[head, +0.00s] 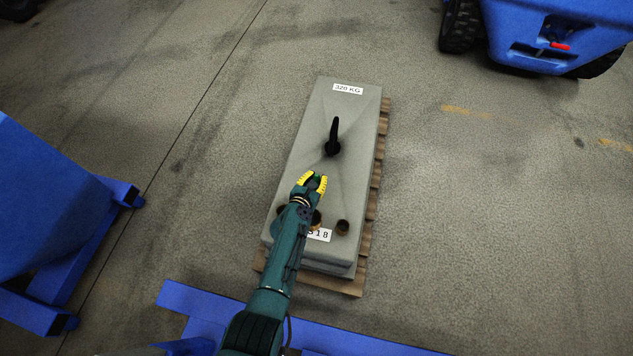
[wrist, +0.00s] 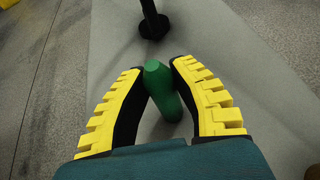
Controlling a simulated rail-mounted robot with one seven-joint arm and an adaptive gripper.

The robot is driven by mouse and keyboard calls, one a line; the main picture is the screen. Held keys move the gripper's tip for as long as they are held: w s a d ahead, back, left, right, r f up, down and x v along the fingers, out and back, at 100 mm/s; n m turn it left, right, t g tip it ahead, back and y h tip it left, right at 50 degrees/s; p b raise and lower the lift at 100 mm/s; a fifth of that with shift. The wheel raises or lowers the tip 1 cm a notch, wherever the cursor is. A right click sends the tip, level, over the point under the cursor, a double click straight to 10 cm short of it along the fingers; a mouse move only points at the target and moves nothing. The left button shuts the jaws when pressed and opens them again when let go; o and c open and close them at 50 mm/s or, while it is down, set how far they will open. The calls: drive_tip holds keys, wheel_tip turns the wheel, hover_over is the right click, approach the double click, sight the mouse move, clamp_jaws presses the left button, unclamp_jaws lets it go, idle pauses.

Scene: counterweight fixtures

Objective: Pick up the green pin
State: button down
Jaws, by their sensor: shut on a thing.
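The green pin (wrist: 163,90) is between the two yellow-and-black fingers of my gripper (wrist: 160,85) in the wrist view. In the head view my gripper (head: 314,182) is over the middle of the grey counterweight block (head: 352,110). Only a small dark green bit of the pin (head: 316,183) shows there. I cannot tell whether the pin's lower end is clear of the block.
A black upright handle (head: 333,138) stands on the block just beyond my gripper. The block rests on a wooden pallet (head: 372,205). Blue equipment stands left (head: 45,210) and at upper right (head: 540,35).

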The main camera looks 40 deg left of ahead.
idle(0.3)
wheel_tip(320, 180, up, 10)
drive_tip(key=p, duration=0.9)
drive_tip(key=shift+p, duration=0.4)
